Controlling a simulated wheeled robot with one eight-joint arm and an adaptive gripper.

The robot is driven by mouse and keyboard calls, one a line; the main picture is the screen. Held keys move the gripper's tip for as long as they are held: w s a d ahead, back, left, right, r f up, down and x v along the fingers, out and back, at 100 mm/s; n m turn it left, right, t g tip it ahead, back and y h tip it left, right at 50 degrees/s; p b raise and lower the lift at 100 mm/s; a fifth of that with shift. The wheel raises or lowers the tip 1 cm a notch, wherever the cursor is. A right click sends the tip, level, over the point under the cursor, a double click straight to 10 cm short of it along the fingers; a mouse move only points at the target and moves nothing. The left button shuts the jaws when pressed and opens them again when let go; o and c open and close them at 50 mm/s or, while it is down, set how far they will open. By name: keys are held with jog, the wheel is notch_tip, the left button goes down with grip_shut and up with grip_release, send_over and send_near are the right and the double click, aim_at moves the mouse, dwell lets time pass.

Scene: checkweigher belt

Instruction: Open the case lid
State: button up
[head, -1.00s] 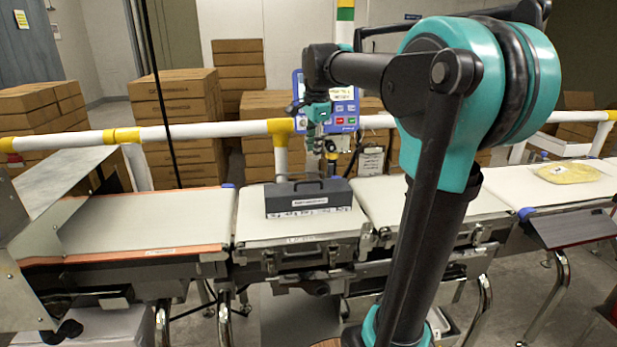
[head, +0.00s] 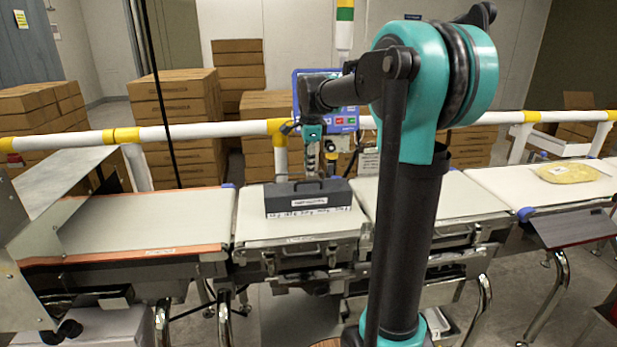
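The case (head: 308,199) is a dark grey box with a handle (head: 294,184) on top and a white label on its front. It stands upright on the middle belt section, and its lid looks closed. My gripper (head: 312,172) points down at the top rear of the case, right of the handle's middle. The fingers are small and dark here, so I cannot tell whether they are open or touch the lid.
The white belt (head: 150,222) runs left and right of the case. A bag of yellow goods (head: 567,173) lies on the right belt. A blue control panel (head: 345,118) and a white-yellow rail (head: 200,130) stand behind. Brown cartons (head: 178,105) are stacked further back.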

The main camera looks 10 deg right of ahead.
aim_at(309, 182)
jog(key=shift+w+f, duration=0.25)
jog(key=shift+f, duration=1)
jog(key=shift+w+f, duration=0.25)
jog(key=shift+f, duration=1)
jog(key=shift+c, duration=0.6)
grip_shut()
